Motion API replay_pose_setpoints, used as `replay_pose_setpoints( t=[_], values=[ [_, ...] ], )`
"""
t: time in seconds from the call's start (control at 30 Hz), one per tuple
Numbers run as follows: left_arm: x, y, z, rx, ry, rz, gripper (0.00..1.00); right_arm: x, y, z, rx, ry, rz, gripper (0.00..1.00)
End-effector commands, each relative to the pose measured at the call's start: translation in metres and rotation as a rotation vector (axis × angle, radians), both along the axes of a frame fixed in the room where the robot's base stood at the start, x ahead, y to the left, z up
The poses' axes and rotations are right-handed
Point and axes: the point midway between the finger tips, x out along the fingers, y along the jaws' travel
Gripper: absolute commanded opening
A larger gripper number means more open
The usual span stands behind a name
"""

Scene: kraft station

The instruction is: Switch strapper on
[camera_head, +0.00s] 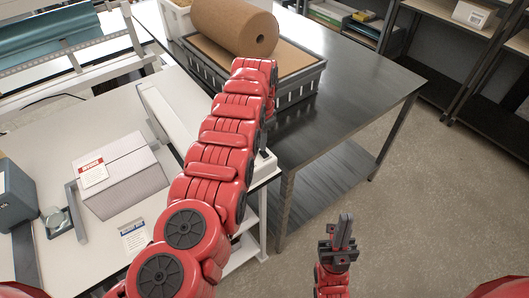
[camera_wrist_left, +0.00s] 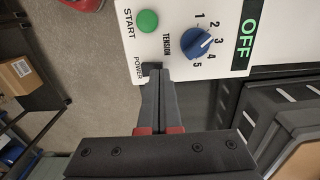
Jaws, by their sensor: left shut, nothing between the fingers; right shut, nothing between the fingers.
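In the left wrist view the strapper's white control panel (camera_wrist_left: 178,62) carries a green START button (camera_wrist_left: 147,21), a blue TENSION knob (camera_wrist_left: 196,43) and a small black POWER switch (camera_wrist_left: 150,66). A green OFF label (camera_wrist_left: 246,35) is at its right. My left gripper (camera_wrist_left: 154,73) is shut and empty, its tips at the POWER switch; whether they press it I cannot tell. In the head view my left arm hides much of the white strapper (camera_head: 158,108) and most of the gripper. My right gripper (camera_head: 344,222) is shut and empty, above the floor.
A cardboard box (camera_head: 122,177) stands on the white table (camera_head: 50,130) at left. A brown paper roll (camera_head: 233,27) lies on a dark crate (camera_head: 300,90) on the metal table (camera_head: 365,85). Shelves (camera_head: 435,70) stand at the upper right. The floor at right is clear.

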Motion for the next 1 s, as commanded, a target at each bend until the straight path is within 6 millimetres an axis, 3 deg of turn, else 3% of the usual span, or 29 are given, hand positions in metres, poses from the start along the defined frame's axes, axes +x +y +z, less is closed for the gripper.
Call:
replay_pose_setpoints(
  t=[1.0],
  values=[
    [-0.001, 0.0, -0.01, 0.0, 0.003, 0.0, 0.0, 0.0, 0.0, -0.004, 0.0, 0.0, 0.0, 0.0]
  ],
)
